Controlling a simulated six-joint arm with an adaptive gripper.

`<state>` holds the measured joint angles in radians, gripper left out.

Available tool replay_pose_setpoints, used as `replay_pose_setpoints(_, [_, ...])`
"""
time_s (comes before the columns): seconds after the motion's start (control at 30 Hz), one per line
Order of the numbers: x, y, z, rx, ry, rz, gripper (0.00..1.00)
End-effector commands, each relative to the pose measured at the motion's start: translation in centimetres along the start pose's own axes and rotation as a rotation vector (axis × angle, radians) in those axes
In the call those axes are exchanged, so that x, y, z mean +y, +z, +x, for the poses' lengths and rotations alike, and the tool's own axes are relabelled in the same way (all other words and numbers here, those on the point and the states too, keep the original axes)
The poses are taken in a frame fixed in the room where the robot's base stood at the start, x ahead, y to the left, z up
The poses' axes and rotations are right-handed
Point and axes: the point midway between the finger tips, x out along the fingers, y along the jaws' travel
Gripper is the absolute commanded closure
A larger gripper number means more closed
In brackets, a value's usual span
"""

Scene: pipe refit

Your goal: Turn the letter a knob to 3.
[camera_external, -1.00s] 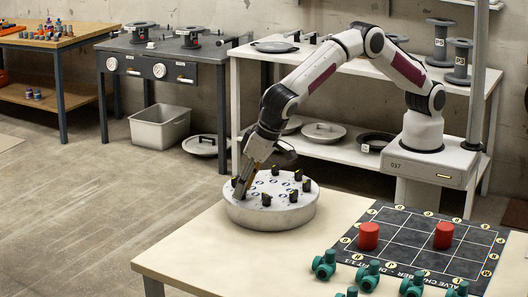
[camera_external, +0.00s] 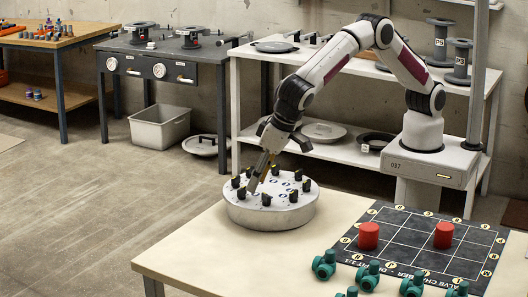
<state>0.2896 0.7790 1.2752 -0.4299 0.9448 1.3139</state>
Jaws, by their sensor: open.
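A round grey drum (camera_external: 270,214) stands on the pale table, with several black knobs around the edge of its white top. Blue-ringed marks show on the top; the letters and numbers are too small to read, so I cannot tell which knob is a. My gripper (camera_external: 255,184) is open and points down over the left part of the drum top, just inside the ring of knobs. A black knob (camera_external: 241,193) stands to the left of the fingertips, and another knob (camera_external: 266,200) is just in front to the right. I cannot tell whether the fingers touch a knob.
A dark grid mat (camera_external: 410,238) with two red cylinders (camera_external: 368,236) lies right of the drum. Several green valve pieces (camera_external: 324,264) stand along its front edge. A shelf unit (camera_external: 345,150) stands behind.

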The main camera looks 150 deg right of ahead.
Motion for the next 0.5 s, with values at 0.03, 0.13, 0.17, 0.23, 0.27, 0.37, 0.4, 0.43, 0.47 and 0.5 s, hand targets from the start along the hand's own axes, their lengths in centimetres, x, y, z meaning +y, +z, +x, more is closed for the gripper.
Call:
replay_pose_setpoints(0.03, [-0.1, 0.8, -0.4, 0.001, -0.001, -0.002, 0.58])
replay_pose_setpoints(0.13, [0.0, 2.2, -0.9, 0.001, -0.001, -0.002, 0.58])
replay_pose_setpoints(0.17, [-0.1, 2.6, -1.1, 0.0, -0.001, -0.003, 0.58])
replay_pose_setpoints(0.23, [-0.1, 3.6, -1.6, 0.0, -0.002, -0.002, 0.58])
replay_pose_setpoints(0.27, [0.0, 4.1, -1.8, 0.0, -0.001, -0.002, 0.58])
replay_pose_setpoints(0.37, [-0.1, 5.5, -2.3, 0.0, -0.001, -0.002, 0.58])
replay_pose_setpoints(0.4, [0.0, 5.9, -2.5, 0.0, -0.001, -0.002, 0.58])
replay_pose_setpoints(0.43, [0.0, 6.2, -2.6, 0.0, -0.001, -0.001, 0.58])
replay_pose_setpoints(0.47, [-0.1, 6.6, -2.8, 0.001, -0.001, -0.001, 0.58])
replay_pose_setpoints(0.5, [-0.1, 7.0, -2.9, 0.001, -0.001, -0.002, 0.58])
